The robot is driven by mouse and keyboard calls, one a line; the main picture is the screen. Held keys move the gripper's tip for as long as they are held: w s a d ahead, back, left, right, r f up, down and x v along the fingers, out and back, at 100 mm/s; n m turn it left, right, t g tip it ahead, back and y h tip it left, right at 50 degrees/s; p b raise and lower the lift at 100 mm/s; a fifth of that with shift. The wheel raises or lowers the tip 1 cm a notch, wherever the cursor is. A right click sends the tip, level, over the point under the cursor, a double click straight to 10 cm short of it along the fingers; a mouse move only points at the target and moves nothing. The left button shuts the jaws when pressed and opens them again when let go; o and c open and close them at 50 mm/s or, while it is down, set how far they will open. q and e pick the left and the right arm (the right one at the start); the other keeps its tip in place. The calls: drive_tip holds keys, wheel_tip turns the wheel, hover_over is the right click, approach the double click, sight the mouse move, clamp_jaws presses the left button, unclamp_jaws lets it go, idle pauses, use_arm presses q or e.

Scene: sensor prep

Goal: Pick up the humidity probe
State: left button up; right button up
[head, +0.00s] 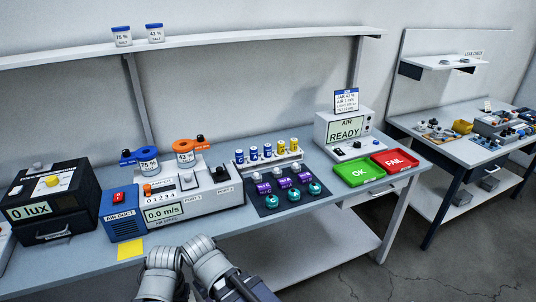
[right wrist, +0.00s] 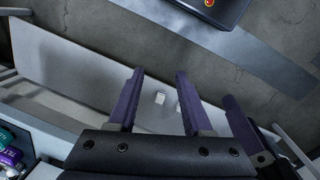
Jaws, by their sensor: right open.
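I cannot tell for certain which item is the humidity probe. Two small black-topped parts stand by the salt jars: one on a blue holder (head: 127,156) beside the 75 % jar (head: 148,160), one near the orange-lidded 43 % jar (head: 184,152). My right gripper (right wrist: 159,72) is open and empty in the right wrist view, over the lower shelf and floor. A further purple finger (right wrist: 242,130) beside it looks like part of my left gripper; its jaw gap is hidden. In the head view only grey arm links show at the bottom, with no fingertips.
The bench holds a black lux box (head: 47,203), a blue air duct (head: 122,213), a battery rack (head: 268,157), a dark mat (head: 262,211) with teal-knobbed parts, a READY display (head: 343,131), a green OK tray (head: 359,184) and a red FAIL tray (head: 395,171). A yellow note (head: 130,249) lies at the front.

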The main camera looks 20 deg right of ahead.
drive_tip(key=w+a+r+m+t+y+p, duration=0.1)
drive_tip(key=w+a+r+p, duration=0.4)
drive_tip(key=w+r+p, duration=0.7)
drive_tip(key=shift+w+r+m+t+p, duration=0.3)
drive_tip(key=shift+w+r+p, duration=0.05)
drive_tip(key=shift+r+p, duration=0.3)
